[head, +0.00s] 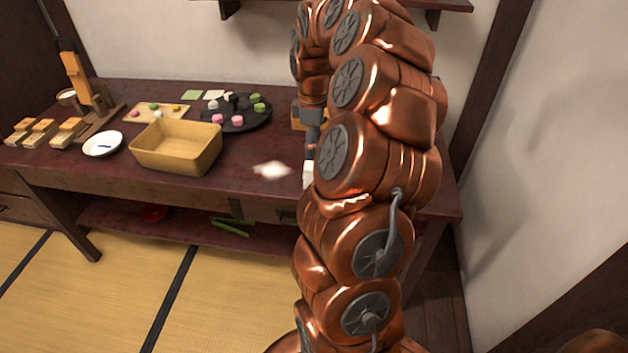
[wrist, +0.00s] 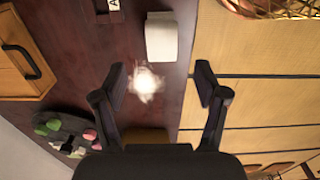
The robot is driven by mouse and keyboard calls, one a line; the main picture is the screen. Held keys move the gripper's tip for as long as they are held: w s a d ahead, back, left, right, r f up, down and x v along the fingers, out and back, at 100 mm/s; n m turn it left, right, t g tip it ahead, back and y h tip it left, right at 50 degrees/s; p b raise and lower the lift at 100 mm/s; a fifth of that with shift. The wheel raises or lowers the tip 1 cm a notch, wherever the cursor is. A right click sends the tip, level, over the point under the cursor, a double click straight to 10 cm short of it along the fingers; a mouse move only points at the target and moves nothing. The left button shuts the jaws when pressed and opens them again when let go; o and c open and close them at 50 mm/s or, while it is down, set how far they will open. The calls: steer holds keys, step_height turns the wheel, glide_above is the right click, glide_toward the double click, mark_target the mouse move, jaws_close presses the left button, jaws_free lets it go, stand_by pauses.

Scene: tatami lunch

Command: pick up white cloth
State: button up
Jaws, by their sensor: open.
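A folded off-white oblong (wrist: 162,36), which looks like the white cloth, lies on the dark red table near its front edge. In the head view a white piece of it (head: 308,174) shows beside my arm, which hides the rest. My gripper (wrist: 159,73) is open and empty. In the wrist view its fingertips point toward the cloth, which lies just beyond them and between their lines. A bright whitish patch (wrist: 145,83) shows on the table between the fingers. I cannot tell whether it is light or an object.
A tan rectangular box (head: 177,158) stands left of the bright patch. Behind it is a dark round tray (head: 249,124) with several coloured sweets. A white dish (head: 102,152) is farther left. A wooden drawer box (wrist: 18,60) stands at the left in the wrist view.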

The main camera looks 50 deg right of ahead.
mark_target(313, 165)
steer(key=shift+s+f+p, duration=0.1)
steer(key=shift+f+p, duration=0.4)
steer(key=shift+f, duration=3.4)
steer(key=c, duration=1.2)
steer(key=shift+r, duration=0.1)
steer(key=shift+r+b, duration=0.3)
steer(key=shift+r, duration=1.35)
steer(key=shift+s+a+r, duration=0.1)
steer(key=shift+a, duration=0.1)
steer(key=s+a, duration=0.3)
steer(key=a, duration=0.1)
steer(key=s+a+r+b, duration=0.1)
steer(key=s+a, duration=0.2)
steer(key=a, duration=0.1)
steer(key=s+a+b, duration=0.1)
steer(key=s+a, duration=0.2)
steer(key=a, duration=0.1)
steer(key=shift+s+a+r, duration=0.1)
steer(key=shift+s+r, duration=0.1)
steer(key=shift+s, duration=0.15)
